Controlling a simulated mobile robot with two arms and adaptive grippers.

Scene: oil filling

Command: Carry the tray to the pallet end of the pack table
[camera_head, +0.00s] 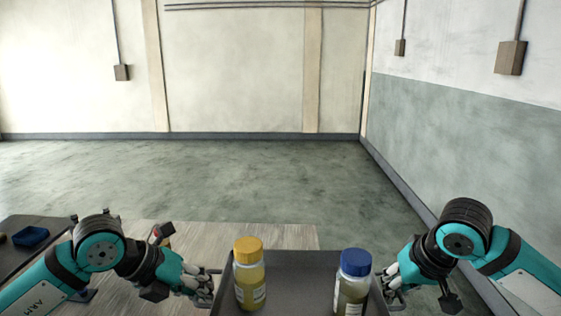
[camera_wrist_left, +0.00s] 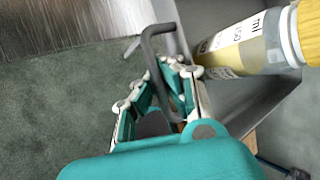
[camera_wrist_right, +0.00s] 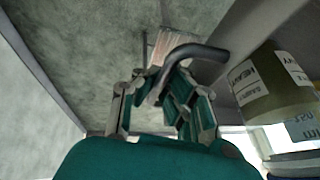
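The dark grey tray (camera_head: 300,285) is at the bottom centre of the head view, cut off by the lower edge. A yellow-capped bottle (camera_head: 250,275) stands upright in its left part and a blue-capped bottle (camera_head: 352,285) in its right part. My left gripper (camera_head: 210,285) is at the tray's left side, its fingers closed around the bent bar handle (camera_wrist_left: 157,35). My right gripper (camera_head: 388,285) is at the right side, its fingers closed around the other handle (camera_wrist_right: 205,50). The tray's underside is hidden.
A pale wood-topped table (camera_head: 290,237) lies behind and left of the tray. A dark surface with a blue bin (camera_head: 31,237) is at the far left. Open floor (camera_head: 230,180) stretches to the back wall. A wall (camera_head: 470,150) runs along the right.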

